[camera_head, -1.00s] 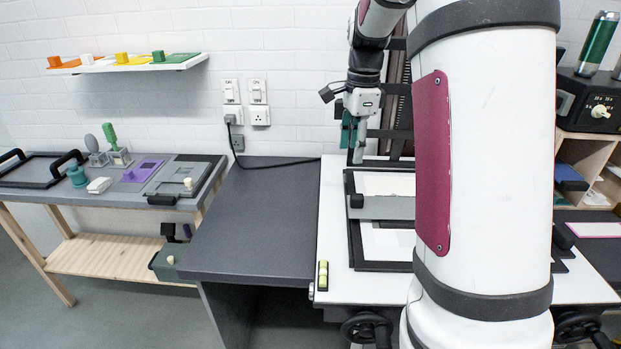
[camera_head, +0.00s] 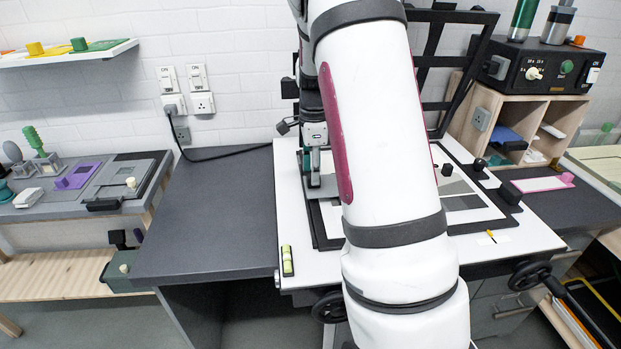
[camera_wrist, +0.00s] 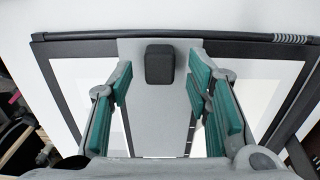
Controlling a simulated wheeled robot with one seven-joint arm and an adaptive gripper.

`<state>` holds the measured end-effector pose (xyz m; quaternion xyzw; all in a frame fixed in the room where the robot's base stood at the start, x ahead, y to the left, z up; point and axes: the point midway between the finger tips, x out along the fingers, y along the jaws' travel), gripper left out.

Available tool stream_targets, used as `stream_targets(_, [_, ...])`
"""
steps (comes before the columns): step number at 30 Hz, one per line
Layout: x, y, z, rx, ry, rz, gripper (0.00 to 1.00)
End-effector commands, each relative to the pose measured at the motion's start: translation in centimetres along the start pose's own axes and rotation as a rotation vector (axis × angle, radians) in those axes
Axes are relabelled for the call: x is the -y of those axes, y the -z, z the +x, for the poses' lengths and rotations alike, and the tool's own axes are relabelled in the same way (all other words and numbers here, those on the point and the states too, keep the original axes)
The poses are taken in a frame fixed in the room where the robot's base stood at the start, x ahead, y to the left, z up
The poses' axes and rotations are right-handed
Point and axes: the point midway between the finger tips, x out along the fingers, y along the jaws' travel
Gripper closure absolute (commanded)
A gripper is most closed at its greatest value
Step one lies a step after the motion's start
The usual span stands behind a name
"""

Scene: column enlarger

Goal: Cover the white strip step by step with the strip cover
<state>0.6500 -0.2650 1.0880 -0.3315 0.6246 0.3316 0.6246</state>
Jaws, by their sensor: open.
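The strip cover (camera_wrist: 158,125) is a flat grey plate with a black block-shaped knob (camera_wrist: 160,65). It lies across the dark-framed easel, and its grey edge also shows in the head view (camera_head: 327,188). White surface, which I take for the white strip (camera_wrist: 88,92), shows on both sides of the cover; its exact limits are unclear. My gripper (camera_wrist: 158,84) is open, with a teal-padded finger on each side of the knob and gaps between. In the head view my gripper (camera_head: 313,172) is low over the easel's left part, and my arm hides much of the easel.
The easel rests on a white baseboard (camera_head: 530,235) with hand wheels in front. A black block (camera_head: 510,194) stands at its right edge. A small green level (camera_head: 287,260) is at the board's front left. The dark worktop (camera_head: 215,220) to the left is clear.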

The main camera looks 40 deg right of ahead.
Motion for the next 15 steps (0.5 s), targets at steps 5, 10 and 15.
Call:
stream_targets(5, [0.0,-0.1,2.0,0.0,-0.001,0.0,0.55])
stream_targets(10, [0.0,0.0,2.5,0.0,-0.001,0.0,0.55])
stream_targets(15, [0.0,0.0,2.4,0.0,0.0,0.0,0.55])
